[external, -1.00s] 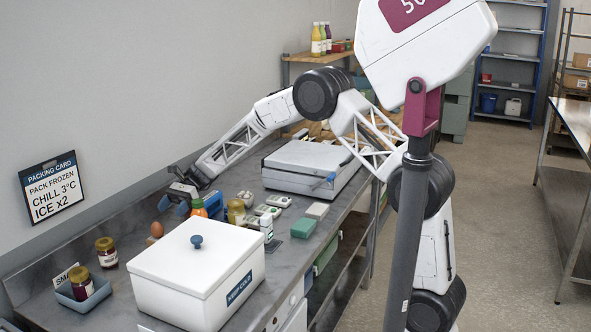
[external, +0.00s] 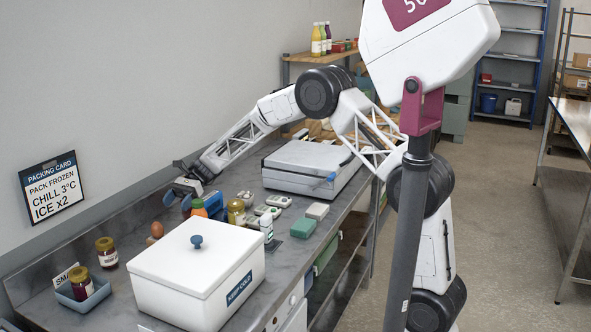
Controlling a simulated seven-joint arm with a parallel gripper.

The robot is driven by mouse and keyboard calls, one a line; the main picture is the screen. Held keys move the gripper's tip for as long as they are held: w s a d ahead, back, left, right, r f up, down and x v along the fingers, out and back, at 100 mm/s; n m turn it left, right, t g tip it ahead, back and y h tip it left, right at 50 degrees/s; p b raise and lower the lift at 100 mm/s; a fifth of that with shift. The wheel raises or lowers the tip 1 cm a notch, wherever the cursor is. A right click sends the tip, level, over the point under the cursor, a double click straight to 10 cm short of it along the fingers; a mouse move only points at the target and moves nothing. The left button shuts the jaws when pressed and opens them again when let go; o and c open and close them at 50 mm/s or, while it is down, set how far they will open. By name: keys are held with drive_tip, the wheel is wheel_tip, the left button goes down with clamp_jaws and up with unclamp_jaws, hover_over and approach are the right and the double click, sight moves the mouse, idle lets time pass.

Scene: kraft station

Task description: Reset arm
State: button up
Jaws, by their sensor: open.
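My gripper (external: 178,196) is at the far left end of my arm, low over the back of the grey counter (external: 90,313), near the wall. It is open, and I see nothing held between its fingers. A blue item (external: 187,203) is close beside the gripper. I cannot tell whether they touch. An orange-brown egg (external: 157,230) and a bottle with an orange cap (external: 198,208) are in front of the gripper.
A white lidded box (external: 195,275) stands at the front. Jars with yellow lids (external: 106,252) and a blue tray (external: 66,296) are at the left. A white case (external: 310,166), green block (external: 303,227) and gold can (external: 236,211) sit to the right.

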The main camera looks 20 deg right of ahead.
drive_tip(key=shift+r, duration=0.1)
drive_tip(key=s+d+r+n+t+h, duration=0.1)
drive_tip(key=s+d+r+t, duration=0.2)
drive_tip(key=d+r, duration=0.55)
drive_tip(key=s+d+r+n+t+h, duration=0.15)
drive_tip(key=s+d+r, duration=0.25)
drive_tip(key=d, duration=0.9)
drive_tip(key=s+d+r+n+t+h, duration=0.1)
drive_tip(key=s+d+r+n+t, duration=0.15)
drive_tip(key=d+r, duration=0.6)
drive_tip(key=s+d+f+n+t+h, duration=0.2)
drive_tip(key=s+d+n+t+h, duration=0.35)
drive_tip(key=s+d, duration=2.2)
drive_tip(key=w+d+f+m+h, duration=0.1)
drive_tip(key=w+f, duration=0.2)
drive_tip(key=f, duration=0.5)
drive_tip(key=shift+d+f+m, duration=0.3)
drive_tip(key=shift+f+m, duration=0.05)
drive_tip(key=shift+f, duration=0.05)
